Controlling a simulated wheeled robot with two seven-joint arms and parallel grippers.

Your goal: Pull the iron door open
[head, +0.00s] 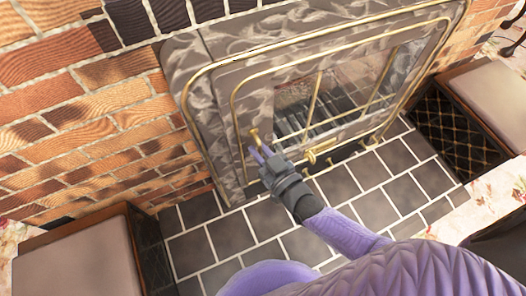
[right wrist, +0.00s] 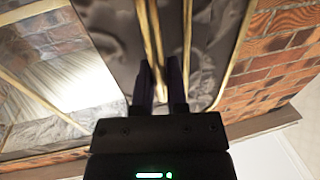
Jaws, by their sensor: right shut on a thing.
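The iron door (head: 256,104) is grey and marbled, with brass trim and glass panes, set in a matching frame in the brick fireplace. It also shows in the right wrist view (right wrist: 113,25). A brass handle (head: 253,134) stands at its left edge in the head view. In the right wrist view the slim brass handle (right wrist: 151,45) runs down between the fingers. My right gripper (head: 262,151) is shut on this handle, its dark fingers (right wrist: 160,78) on either side of it. Whether the door stands slightly ajar I cannot tell. My left gripper is not in view.
Dark hearth tiles (head: 225,235) lie clear in front of the door. A padded bench (head: 75,262) stands at the lower left and another (head: 490,95) at the right. A brass fitting (head: 320,148) sticks out low on the fireplace.

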